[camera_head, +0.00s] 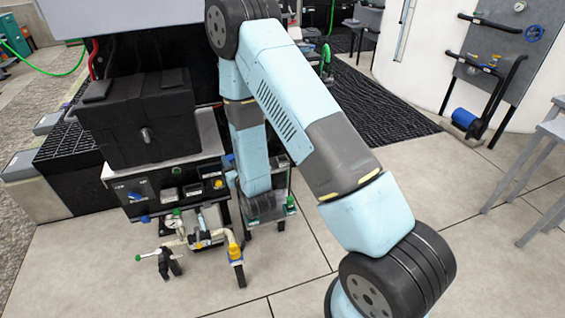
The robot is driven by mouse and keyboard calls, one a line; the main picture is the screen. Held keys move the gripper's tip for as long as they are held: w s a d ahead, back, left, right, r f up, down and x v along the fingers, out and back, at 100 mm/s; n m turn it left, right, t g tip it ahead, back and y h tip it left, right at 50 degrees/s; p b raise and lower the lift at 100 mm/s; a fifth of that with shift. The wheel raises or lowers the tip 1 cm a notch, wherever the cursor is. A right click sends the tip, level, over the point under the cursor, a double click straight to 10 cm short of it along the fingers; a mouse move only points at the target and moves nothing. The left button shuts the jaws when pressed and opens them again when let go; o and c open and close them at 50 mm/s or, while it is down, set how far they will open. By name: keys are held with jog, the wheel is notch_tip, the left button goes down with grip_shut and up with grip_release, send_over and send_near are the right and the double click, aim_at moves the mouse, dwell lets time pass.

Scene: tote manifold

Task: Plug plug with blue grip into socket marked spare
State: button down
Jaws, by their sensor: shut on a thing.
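My gripper (264,207) is at the lower end of my pale blue arm, low and to the right of the dark socket panel (178,190). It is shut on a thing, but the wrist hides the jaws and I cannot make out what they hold. The panel has several small fittings and pale labels, too small to read, so I cannot tell which socket is marked spare. A small blue part (136,196) shows at the panel's left side; whether it is a plug's grip I cannot tell.
A black box (140,115) stands above the panel. Pipework with a yellow-capped fitting (235,251) and a green-tipped handle (150,256) juts out below it. A small green-edged stand (287,208) is close by my gripper. Tiled floor to the right is mostly clear; a grey stool (545,150) stands far right.

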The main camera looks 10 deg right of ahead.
jog(key=w+d+m+h, duration=0.2)
jog(key=w+d+h, duration=0.1)
jog(key=w+d, duration=1.65)
jog(key=shift+t, duration=0.3)
jog(key=shift+s+d+f, duration=0.35)
jog(key=shift+f, duration=1.75)
jog(key=shift+s+d+f, duration=0.35)
jog(key=shift+f, duration=1.8)
jog(key=shift+s+d+f, duration=0.35)
jog(key=shift+f, duration=1.75)
jog(key=c, duration=0.7)
grip_release()
jog(key=shift+c, duration=0.2)
jog(key=s+d, duration=0.1)
jog(key=s, duration=1.2)
jog(key=shift+s+d, duration=0.15)
jog(key=shift+s, duration=0.2)
